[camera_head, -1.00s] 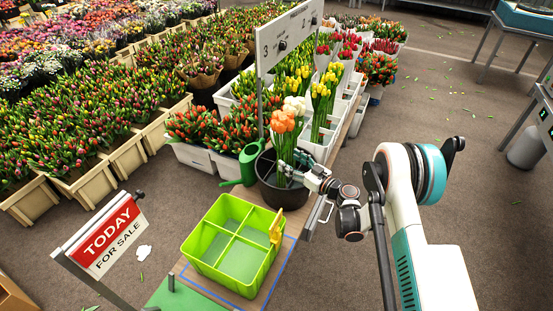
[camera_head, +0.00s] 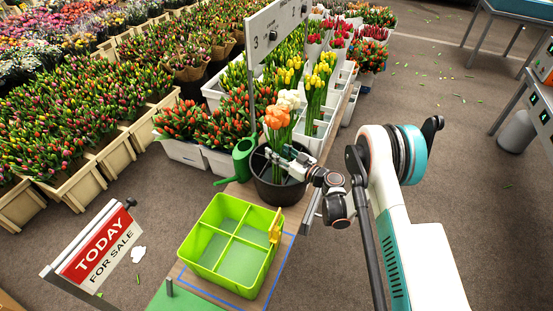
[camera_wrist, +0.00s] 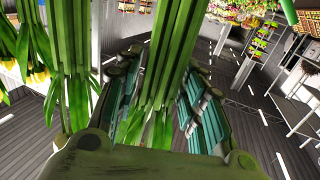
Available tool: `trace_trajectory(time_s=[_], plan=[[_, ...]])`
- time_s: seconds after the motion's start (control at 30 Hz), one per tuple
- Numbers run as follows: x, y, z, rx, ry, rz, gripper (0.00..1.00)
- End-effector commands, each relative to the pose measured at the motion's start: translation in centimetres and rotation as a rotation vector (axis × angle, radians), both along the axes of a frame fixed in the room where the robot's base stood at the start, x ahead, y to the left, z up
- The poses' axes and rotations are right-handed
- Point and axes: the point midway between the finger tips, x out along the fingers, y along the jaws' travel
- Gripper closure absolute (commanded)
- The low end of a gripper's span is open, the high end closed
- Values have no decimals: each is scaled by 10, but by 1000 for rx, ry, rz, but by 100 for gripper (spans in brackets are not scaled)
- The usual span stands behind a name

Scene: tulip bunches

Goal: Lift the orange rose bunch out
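The orange rose bunch (camera_head: 277,117) stands upright in a dark bucket (camera_head: 278,194), its blooms well above the rim. A cream-white bunch (camera_head: 289,98) stands right behind it. My gripper (camera_head: 279,160) reaches in from the right at the stems, just above the bucket rim. In the wrist view, green stems (camera_wrist: 168,55) pass between my two fingers (camera_wrist: 163,108), which look apart, with pads facing the stems from both sides. The blooms are out of that view. More stems (camera_wrist: 76,65) stand outside the left finger.
A lime-green crate with divided compartments (camera_head: 205,240) stands empty in front of the bucket, with a yellow piece (camera_head: 275,228) on its rim. A green watering can (camera_head: 242,160) is left of the bucket. A numbered sign (camera_head: 272,38) rises behind. White flower buckets (camera_head: 321,130) stand behind right.

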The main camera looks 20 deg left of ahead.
Motion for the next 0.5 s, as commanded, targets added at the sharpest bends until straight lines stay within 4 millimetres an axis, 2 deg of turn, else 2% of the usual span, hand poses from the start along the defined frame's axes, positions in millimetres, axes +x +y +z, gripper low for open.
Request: trace_trajectory(time_s=[0.27, 0.5], plan=[[0, 0, 2, 1, 1, 0, 98], [0, 0, 19, 1, 1, 0, 98]])
